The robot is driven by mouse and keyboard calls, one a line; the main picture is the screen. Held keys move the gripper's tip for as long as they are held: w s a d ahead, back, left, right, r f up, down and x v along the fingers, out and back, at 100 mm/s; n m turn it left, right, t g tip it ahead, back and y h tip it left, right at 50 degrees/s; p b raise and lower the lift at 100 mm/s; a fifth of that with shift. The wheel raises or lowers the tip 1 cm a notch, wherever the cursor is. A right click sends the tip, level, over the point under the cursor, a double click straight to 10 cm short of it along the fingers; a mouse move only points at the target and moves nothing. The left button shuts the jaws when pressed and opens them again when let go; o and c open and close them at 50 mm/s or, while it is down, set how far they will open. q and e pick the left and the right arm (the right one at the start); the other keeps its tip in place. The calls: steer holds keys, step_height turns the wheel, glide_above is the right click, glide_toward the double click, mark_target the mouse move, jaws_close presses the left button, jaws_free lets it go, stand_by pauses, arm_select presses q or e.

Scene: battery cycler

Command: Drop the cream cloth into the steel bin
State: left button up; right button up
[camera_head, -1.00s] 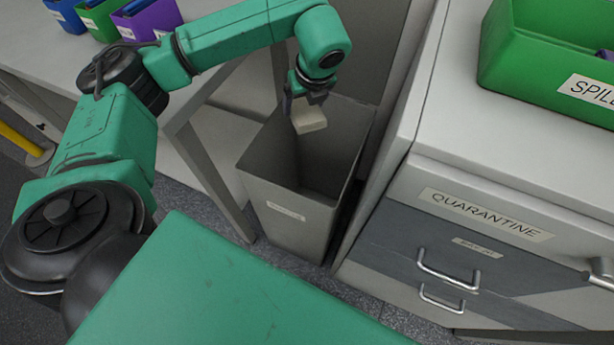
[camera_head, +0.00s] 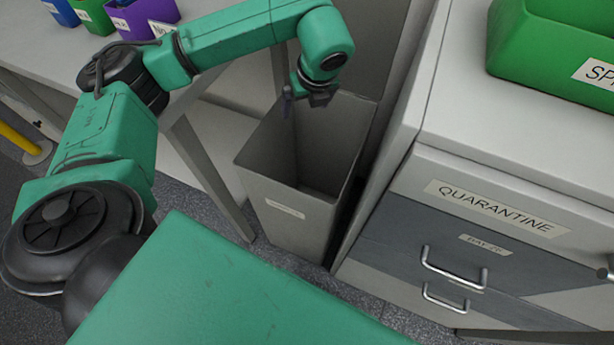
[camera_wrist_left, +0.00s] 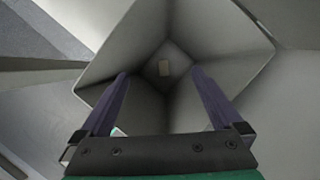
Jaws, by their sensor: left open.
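The steel bin (camera_head: 285,192) stands on the floor between the bench and the drawer cabinet, open at the top. My left gripper (camera_head: 305,98) is over the bin's mouth, pointing down, open and empty. In the left wrist view the open fingers (camera_wrist_left: 162,85) frame the inside of the bin (camera_wrist_left: 110,48). In the head view the bin's wall hides the cloth. My right gripper is not in view.
A grey cabinet with a drawer labelled QUARANTINE (camera_head: 495,207) stands right of the bin. A green bin (camera_head: 560,55) sits on its top. The bench (camera_head: 215,25) at left carries blue, green and purple (camera_head: 145,15) bins. A yellow post stands at far left.

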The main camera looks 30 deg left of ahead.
arm_select(q)
steer(key=p+v, duration=0.1)
steer(key=v, duration=1.1)
steer(key=shift+s, duration=0.1)
